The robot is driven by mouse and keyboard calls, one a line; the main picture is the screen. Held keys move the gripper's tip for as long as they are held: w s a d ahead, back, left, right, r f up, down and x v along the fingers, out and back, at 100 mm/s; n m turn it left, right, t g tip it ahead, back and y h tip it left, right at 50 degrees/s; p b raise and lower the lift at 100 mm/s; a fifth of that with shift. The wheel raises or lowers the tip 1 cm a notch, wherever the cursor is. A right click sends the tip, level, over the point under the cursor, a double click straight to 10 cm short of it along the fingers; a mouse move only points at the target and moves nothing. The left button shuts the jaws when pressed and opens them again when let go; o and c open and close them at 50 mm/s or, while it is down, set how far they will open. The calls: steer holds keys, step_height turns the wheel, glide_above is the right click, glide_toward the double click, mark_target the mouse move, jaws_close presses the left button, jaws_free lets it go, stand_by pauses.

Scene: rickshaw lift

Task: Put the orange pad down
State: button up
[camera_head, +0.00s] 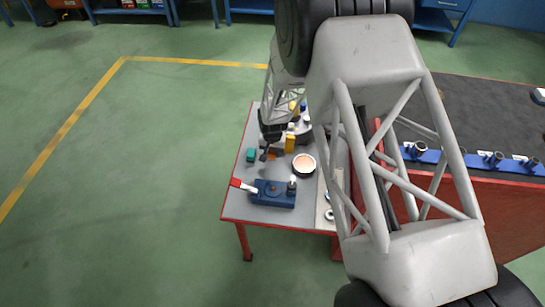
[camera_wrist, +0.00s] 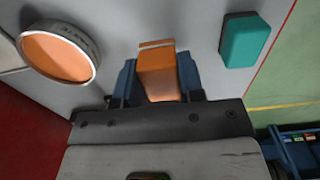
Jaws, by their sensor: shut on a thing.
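The orange pad (camera_wrist: 158,78) sits between the two blue fingers of my gripper (camera_wrist: 157,85) in the wrist view. My gripper is shut on it. In the head view the orange pad (camera_head: 273,154) shows small under my gripper (camera_head: 268,150), over the grey tabletop (camera_head: 240,190), near a teal pad (camera_head: 251,155). I cannot tell whether the pad touches the tabletop. The teal pad (camera_wrist: 244,40) lies to its right in the wrist view, apart from it.
A round tin with orange contents (camera_head: 304,164) stands right of the gripper. A blue fixture with a red-tipped lever (camera_head: 272,193) sits near the front edge. My arm hides much of the table's right side.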

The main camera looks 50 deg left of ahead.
mark_target(273, 156)
steer(key=shift+f, duration=1.7)
steer(key=shift+f, duration=0.15)
steer(key=o, duration=0.8)
steer(key=shift+r, duration=0.2)
steer(key=shift+r, duration=6)
